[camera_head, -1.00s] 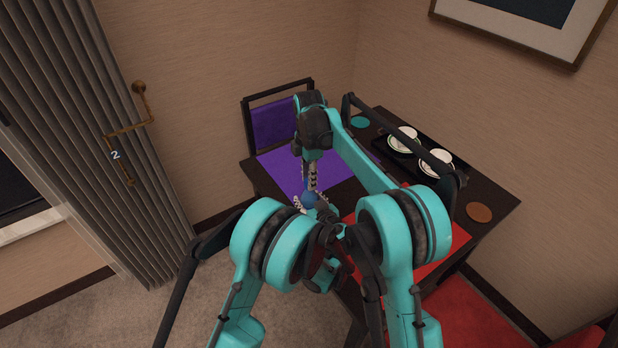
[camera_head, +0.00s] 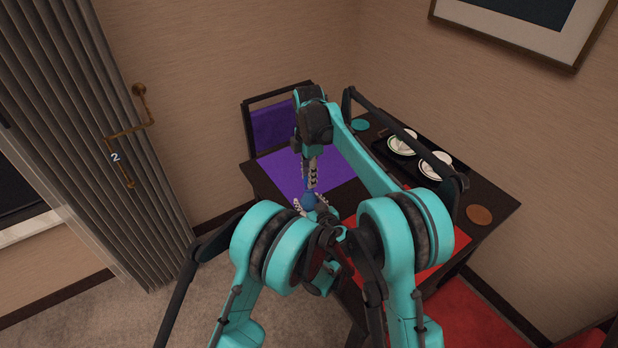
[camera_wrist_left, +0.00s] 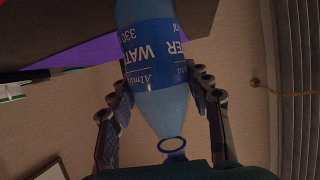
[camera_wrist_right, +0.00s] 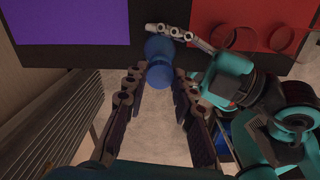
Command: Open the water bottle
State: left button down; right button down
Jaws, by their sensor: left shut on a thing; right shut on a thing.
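The water bottle (camera_wrist_left: 152,60) is translucent blue with a blue label and stands between the fingers of my left gripper (camera_wrist_left: 165,88). In the left wrist view its narrow neck, with a small blue ring, points at the bottom of the picture. My left gripper is shut on the body. In the right wrist view I see the bottle (camera_wrist_right: 158,50) from above; my right gripper (camera_wrist_right: 160,78) is shut around its round top end. The head view shows only a small blue part of the bottle (camera_head: 309,201).
A dark table (camera_head: 497,192) with a purple mat (camera_head: 335,165) and a red mat (camera_head: 452,241) lies beyond my arms. A chair (camera_head: 270,125) stands behind, a curtain (camera_head: 90,130) at left.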

jog(key=shift+r, duration=0.1)
jog(key=shift+r, duration=2)
pick_arm(q)
jog(key=c, duration=0.6)
grip_release()
